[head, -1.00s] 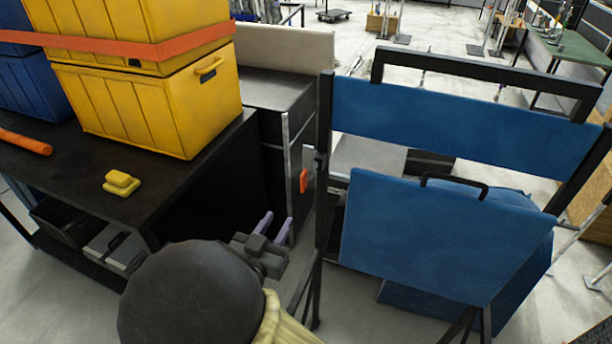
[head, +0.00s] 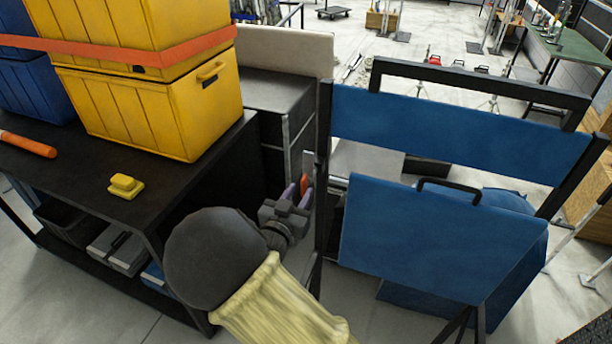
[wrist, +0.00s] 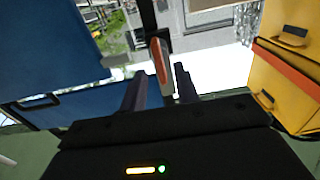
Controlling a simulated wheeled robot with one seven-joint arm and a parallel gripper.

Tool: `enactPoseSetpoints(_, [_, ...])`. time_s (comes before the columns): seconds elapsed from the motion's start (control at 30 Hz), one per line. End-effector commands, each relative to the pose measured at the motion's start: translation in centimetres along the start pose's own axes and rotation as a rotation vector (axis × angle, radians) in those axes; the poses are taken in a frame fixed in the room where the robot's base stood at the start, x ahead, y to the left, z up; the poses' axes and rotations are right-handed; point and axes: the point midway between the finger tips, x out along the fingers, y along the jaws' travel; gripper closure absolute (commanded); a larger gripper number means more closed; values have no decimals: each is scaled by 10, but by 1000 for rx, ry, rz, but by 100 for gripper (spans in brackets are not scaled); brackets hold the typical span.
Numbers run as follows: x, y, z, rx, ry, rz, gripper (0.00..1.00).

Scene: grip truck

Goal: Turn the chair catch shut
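The chair catch is a small orange lever (head: 304,183) beside the dark upright at the left of the blue folding chair (head: 460,125). In the wrist view the orange lever (wrist: 159,62) hangs upright from a dark fitting. My gripper (head: 296,192) is at the lever, with its purple-grey fingers pointing at it. In the wrist view my gripper's fingers (wrist: 161,76) stand apart, one on each side of the lever's lower end. Gaps show on both sides, so it looks open and not closed on the lever. In the head view the fingers partly cover the lever.
A black bench (head: 75,165) with yellow crates (head: 150,110) and a yellow block (head: 126,186) stands on the left. A blue panel with a black handle (head: 440,240) is at the right of my arm. The gap between bench and chair is narrow.

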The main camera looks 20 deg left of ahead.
Motion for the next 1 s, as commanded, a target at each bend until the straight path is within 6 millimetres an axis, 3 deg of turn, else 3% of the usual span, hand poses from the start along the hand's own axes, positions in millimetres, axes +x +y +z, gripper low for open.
enactPoseSetpoints(0.3, [48, -2, -2, 0, 1, -2, 69])
enactPoseSetpoints(0.67, [56, -3, 0, 0, -1, -5, 69])
enactPoseSetpoints(0.7, [56, -3, 0, 0, -1, -5, 71])
enactPoseSetpoints(0.87, [56, -2, 0, 0, -1, -5, 100])
enactPoseSetpoints(1.0, [56, -3, 0, 1, -1, -5, 100])
